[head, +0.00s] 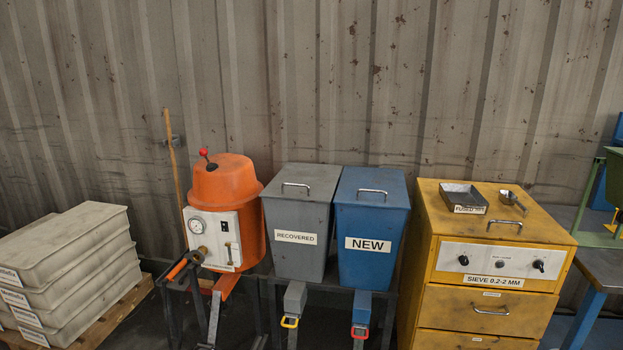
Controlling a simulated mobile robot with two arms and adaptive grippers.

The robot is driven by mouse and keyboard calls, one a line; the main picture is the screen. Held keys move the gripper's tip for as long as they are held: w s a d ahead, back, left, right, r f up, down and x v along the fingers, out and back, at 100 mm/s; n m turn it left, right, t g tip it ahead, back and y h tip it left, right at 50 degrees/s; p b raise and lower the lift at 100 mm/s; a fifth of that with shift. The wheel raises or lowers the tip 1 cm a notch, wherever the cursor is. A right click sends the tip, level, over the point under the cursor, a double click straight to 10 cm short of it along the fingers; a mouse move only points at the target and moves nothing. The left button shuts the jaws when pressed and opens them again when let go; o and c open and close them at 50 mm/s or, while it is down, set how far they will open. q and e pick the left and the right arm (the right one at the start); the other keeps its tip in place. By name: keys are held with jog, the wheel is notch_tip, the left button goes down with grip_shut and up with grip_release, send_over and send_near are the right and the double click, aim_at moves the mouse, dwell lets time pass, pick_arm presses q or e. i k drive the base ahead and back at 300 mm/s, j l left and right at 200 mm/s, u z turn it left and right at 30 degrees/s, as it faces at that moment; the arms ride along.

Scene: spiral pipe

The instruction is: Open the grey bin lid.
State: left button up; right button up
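The grey bin (298,250) labelled RECOVERED stands in the middle of the head view, between the orange machine and the blue bin. Its grey lid (325,176) lies flat and closed on top. A metal bar handle (297,185) is fixed on the lid. Neither of my grippers shows in the head view, and nothing touches the lid.
The blue bin (370,265) labelled NEW stands close on the right. The orange machine (227,180) with a gauge panel is close on the left. A yellow sieve cabinet (478,232) stands further right. A corrugated wall (330,80) is behind.

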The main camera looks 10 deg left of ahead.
aim_at(301, 182)
jog(key=i+j, duration=0.1)
jog(key=i, duration=0.9)
